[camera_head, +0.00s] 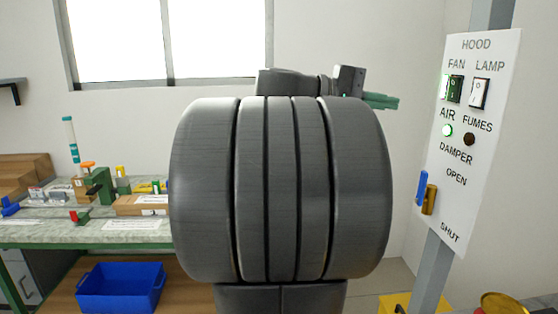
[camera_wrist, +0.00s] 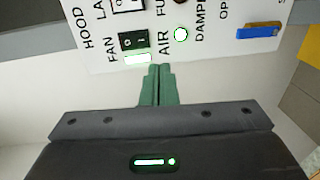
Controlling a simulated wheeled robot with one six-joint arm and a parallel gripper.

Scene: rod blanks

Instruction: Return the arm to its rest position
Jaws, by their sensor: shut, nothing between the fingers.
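My gripper (camera_head: 383,101) shows as green fingers at the right end of my raised dark arm, which fills the middle of the head view. In the wrist view its fingers (camera_wrist: 158,86) are together and empty. They point toward the white hood panel (camera_head: 480,190), with a gap between in the head view. The AIR light (camera_head: 447,131) glows green; the FUMES light (camera_head: 469,139) is dark. The blue damper handle (camera_head: 422,187) sits near OPEN.
A bench (camera_head: 40,236) with several small tools and blocks stands at the left, partly hidden by my arm. A blue bin (camera_head: 120,289) is below it. A grey post (camera_head: 432,275) carries the panel. Yellow things (camera_head: 395,303) show at the lower right.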

